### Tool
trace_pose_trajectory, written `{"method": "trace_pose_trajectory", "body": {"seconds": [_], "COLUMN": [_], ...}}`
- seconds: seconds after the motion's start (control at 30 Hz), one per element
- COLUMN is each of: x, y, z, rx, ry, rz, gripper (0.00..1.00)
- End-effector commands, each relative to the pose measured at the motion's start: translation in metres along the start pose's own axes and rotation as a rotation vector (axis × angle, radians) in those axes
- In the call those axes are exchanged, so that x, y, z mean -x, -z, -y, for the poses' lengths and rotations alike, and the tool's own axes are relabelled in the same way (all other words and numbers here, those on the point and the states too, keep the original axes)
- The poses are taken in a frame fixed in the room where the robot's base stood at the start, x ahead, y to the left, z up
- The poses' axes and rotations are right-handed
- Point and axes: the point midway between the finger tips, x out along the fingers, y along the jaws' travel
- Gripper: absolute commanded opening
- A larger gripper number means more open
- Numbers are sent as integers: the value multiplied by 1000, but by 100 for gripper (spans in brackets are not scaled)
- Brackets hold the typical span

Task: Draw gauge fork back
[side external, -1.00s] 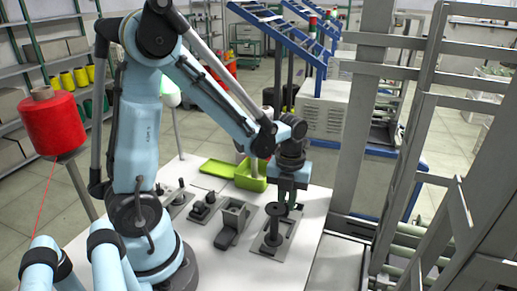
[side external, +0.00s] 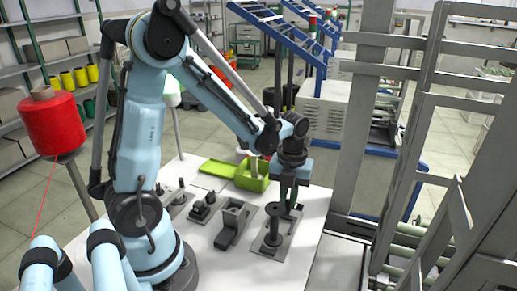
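My gripper (side external: 289,200) points down over the right part of the white table, just behind a dark upright spool-like post (side external: 272,225) on a grey base plate (side external: 268,247). The finger tips are small and dark against the fixture, so I cannot tell whether they are open or shut on something. I cannot make out the gauge fork for certain; it may be among the dark parts at the finger tips, partly hidden by the post.
Other fixtures stand left of the post: a grey block with a slot (side external: 233,220), a small dark fixture (side external: 201,209) and a lever-like piece (side external: 181,194). A green bin (side external: 251,178) and its flat green tray (side external: 218,167) lie behind. A metal frame (side external: 365,120) rises beyond the table's right edge.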

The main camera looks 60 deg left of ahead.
Motion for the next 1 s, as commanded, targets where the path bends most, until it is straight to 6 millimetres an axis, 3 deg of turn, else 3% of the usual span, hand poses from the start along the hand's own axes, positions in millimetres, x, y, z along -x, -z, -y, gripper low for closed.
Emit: {"method": "trace_pose_trajectory", "body": {"seconds": [0.03, 0.13, 0.47, 1.0], "x": [0, 0, 3, 50], "y": [-2, -1, -1, 0], "z": [2, 1, 1, 0], "rx": [0, 0, 0, 0], "ry": [5, 4, 2, 1], "rz": [6, 5, 3, 2], "gripper": [21, 36, 36, 36]}}
